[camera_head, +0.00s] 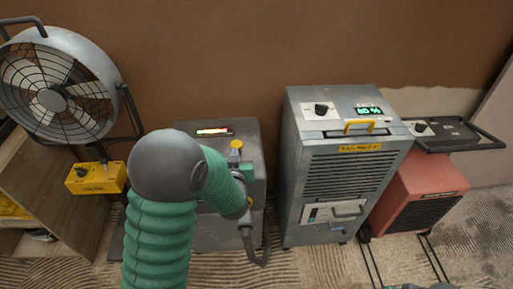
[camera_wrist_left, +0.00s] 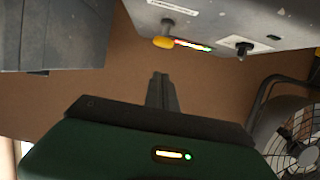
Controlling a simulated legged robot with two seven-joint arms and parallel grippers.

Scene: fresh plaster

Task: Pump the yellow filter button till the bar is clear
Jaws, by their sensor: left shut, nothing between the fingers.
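The yellow button (camera_head: 236,145) is on top of the grey filter machine (camera_head: 188,128), beside a lit indicator bar (camera_head: 214,131). My left arm crosses in front and hides part of the machine. My left gripper (camera_head: 257,250) is low at the machine's front right, below the button and apart from it. In the left wrist view its fingers (camera_wrist_left: 161,78) are shut and empty. The button (camera_wrist_left: 165,42) and bar (camera_wrist_left: 192,45) show above them there. My right gripper is out of view.
A grey dehumidifier (camera_head: 340,190) with a green display stands close on the right. A red heater (camera_head: 417,190) is beyond it. A fan (camera_head: 55,85) and a yellow control box (camera_head: 96,177) are on the left. The brown wall (camera_head: 250,50) is close behind.

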